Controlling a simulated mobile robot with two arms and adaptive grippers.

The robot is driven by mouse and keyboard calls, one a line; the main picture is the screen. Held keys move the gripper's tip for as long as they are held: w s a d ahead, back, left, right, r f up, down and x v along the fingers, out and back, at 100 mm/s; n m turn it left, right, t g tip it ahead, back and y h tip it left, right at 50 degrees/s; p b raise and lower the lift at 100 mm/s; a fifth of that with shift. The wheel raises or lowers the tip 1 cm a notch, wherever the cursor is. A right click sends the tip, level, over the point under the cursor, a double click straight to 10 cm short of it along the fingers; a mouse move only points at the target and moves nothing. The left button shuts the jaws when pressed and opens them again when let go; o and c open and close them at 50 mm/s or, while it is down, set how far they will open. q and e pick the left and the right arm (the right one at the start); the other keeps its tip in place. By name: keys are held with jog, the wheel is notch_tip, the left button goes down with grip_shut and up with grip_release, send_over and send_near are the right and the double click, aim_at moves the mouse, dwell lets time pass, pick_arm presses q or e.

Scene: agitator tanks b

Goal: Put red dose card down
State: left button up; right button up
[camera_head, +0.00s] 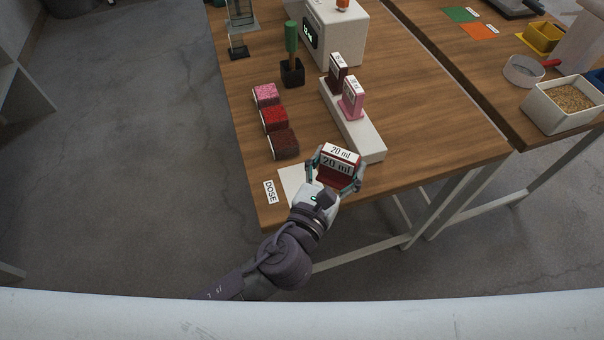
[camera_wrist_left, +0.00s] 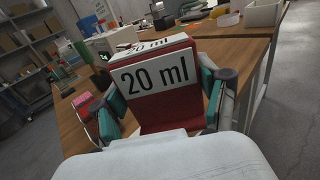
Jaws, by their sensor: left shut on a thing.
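The red dose card (camera_head: 332,176) carries white "20 ml" labels on its face and top. My left gripper (camera_head: 337,172) is shut on it, with a finger on each side. In the left wrist view the red card (camera_wrist_left: 172,116) stands upright between the teal-padded fingers (camera_wrist_left: 165,98). A white pad (camera_head: 291,181) with a "DOSE" label (camera_head: 270,191) lies at the table's near corner, left of the gripper and partly hidden by it. I cannot tell whether the card touches the table. My right gripper is not in view.
A white rack (camera_head: 367,142) holds a dark red card (camera_head: 338,76) and a pink card (camera_head: 353,98). Pink, red and dark red blocks (camera_head: 274,119) stand in a row to its left. A green-handled tool (camera_head: 291,38) and a white device (camera_head: 340,33) stand farther back.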

pick_arm(q)
jog(key=w+a+f, duration=0.1)
jog(key=a, duration=0.1)
jog(key=w+a+f, duration=0.1)
jog(key=a+f, duration=0.1)
jog(key=w+a+f+b, duration=0.1)
jog(key=w+a, duration=0.1)
jog(key=shift+w+a+f, duration=0.1)
jog(key=shift+a+f, duration=0.2)
jog(key=shift+f, duration=0.05)
jog(key=shift+a+f, duration=0.1)
jog(key=shift+f, duration=0.15)
jog(key=shift+f+b, duration=1)
jog(key=shift+f, duration=0.8)
jog(key=shift+f, duration=0.2)
jog(key=o, duration=1.2)
jog(key=shift+r, duration=0.1)
